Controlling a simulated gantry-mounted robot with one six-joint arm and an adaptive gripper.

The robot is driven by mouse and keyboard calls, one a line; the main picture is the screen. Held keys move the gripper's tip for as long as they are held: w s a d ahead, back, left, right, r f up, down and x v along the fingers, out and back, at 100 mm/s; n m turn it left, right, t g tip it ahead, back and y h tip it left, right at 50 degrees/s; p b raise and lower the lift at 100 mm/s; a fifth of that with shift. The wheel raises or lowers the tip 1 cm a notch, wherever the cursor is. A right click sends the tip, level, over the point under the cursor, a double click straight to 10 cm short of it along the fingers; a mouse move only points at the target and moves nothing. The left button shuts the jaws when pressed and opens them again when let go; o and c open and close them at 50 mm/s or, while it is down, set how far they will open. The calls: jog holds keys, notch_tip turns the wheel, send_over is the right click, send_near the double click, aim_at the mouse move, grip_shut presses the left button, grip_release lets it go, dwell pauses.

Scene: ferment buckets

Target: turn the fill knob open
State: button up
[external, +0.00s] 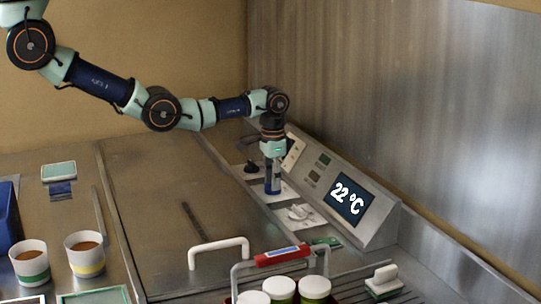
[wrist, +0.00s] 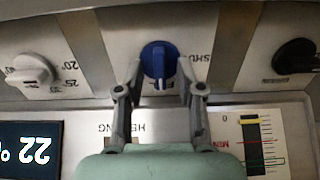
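The blue knob (wrist: 159,60) sits on a pale plate in the wrist view, with its grip bar pointing up and down in the picture. Upside-down lettering beside it is partly covered; "SHU" shows at the right and "FI" below. My gripper (wrist: 160,73) is open, with one grey finger on each side of the knob. Small gaps appear to show between the fingers and the knob.
A white temperature knob (wrist: 32,70) is left of the blue knob, and a black knob (wrist: 294,57) is right. A level gauge (wrist: 262,143) and a 22 °C display (external: 349,201) are on the console. Cups (external: 30,263), a white handle (external: 218,251) and a red-gripped carrier (external: 283,255) stand nearer.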

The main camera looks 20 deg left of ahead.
notch_tip(320, 180, up, 12)
dwell(0.3)
dwell(0.5)
jog(key=w+a+r+n+t+h+p, duration=0.15)
jog(key=w+a, duration=0.25)
jog(key=a, duration=0.4)
jog(key=w+a+r+n+t, duration=0.1)
jog(key=w+a+n+t, duration=0.2)
jog(key=a, duration=0.5)
jog(key=w+a+r+n+t+h, duration=0.1)
jog(key=w+a+t, duration=0.1)
jog(key=w+a, duration=0.4)
jog(key=s+a+r+n+t+y, duration=0.1)
jog(key=s+a+r+n+t, duration=0.1)
jog(key=a, duration=0.9)
jog(key=s+a+r+n+t+y+p, duration=0.1)
jog(key=s+a+r+n+t, duration=0.2)
jog(key=s+a+r, duration=0.3)
jog(key=a+r+t, duration=0.1)
jog(key=a+r, duration=0.2)
jog(key=a, duration=0.2)
jog(key=shift+s+a+r, duration=0.15)
jog(key=shift+s+a, duration=0.2)
jog(key=shift+a, duration=0.05)
